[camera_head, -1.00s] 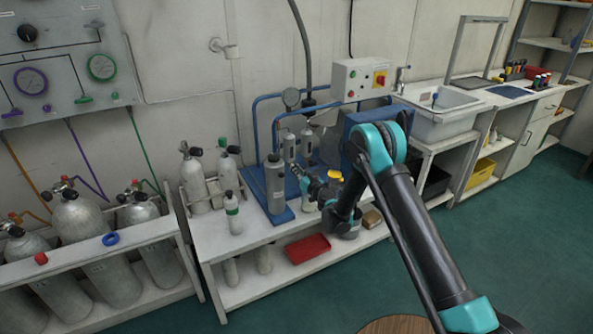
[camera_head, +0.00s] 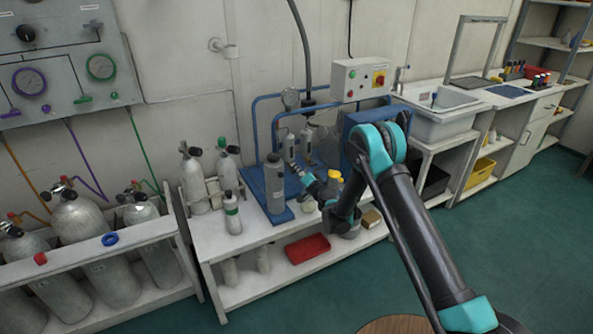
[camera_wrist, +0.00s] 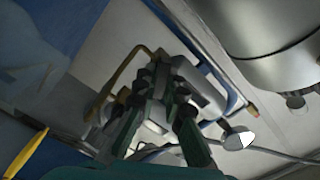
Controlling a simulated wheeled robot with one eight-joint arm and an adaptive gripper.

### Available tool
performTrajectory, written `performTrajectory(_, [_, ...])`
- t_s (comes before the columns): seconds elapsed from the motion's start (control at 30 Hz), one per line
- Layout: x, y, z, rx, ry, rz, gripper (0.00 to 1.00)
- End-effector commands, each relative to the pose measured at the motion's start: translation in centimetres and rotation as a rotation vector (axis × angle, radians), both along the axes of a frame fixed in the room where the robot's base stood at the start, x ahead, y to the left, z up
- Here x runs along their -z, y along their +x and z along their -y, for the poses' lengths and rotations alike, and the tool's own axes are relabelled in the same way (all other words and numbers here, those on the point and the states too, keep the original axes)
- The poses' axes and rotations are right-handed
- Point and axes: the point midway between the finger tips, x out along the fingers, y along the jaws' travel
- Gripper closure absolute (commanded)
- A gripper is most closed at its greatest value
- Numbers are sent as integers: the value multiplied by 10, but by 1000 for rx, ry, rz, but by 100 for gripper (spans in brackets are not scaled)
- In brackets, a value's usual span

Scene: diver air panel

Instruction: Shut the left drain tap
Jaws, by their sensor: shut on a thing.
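My gripper (camera_head: 299,171) reaches left to the blue compressor frame, beside the front grey cylinder (camera_head: 274,186) and just below the smaller grey cylinders (camera_head: 289,149). In the wrist view the dark green fingers of my gripper (camera_wrist: 162,76) are closed together at their tips on a small part, which I take to be the left drain tap. The fingers hide most of it, so I cannot tell how far it is turned. A bent brass-coloured tube (camera_wrist: 119,74) runs just left of the fingertips, and a small grey cylinder (camera_wrist: 202,92) lies right behind them.
A large grey cylinder (camera_wrist: 268,25) fills the wrist view's upper right. A gauge (camera_head: 290,97) and a control box (camera_head: 358,78) stand above the blue frame. A banded bottle (camera_head: 232,213) stands on the bench's left, and a red tray (camera_head: 307,248) sits on the lower shelf.

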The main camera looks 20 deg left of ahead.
Motion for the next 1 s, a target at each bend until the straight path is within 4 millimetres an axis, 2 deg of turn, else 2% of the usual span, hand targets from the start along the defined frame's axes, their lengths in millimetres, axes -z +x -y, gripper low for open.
performTrajectory(0.5, [3, 0, 2, 0, 270, -316, 100])
performTrajectory(1.0, [4, 0, 2, 1, 361, -422, 100])
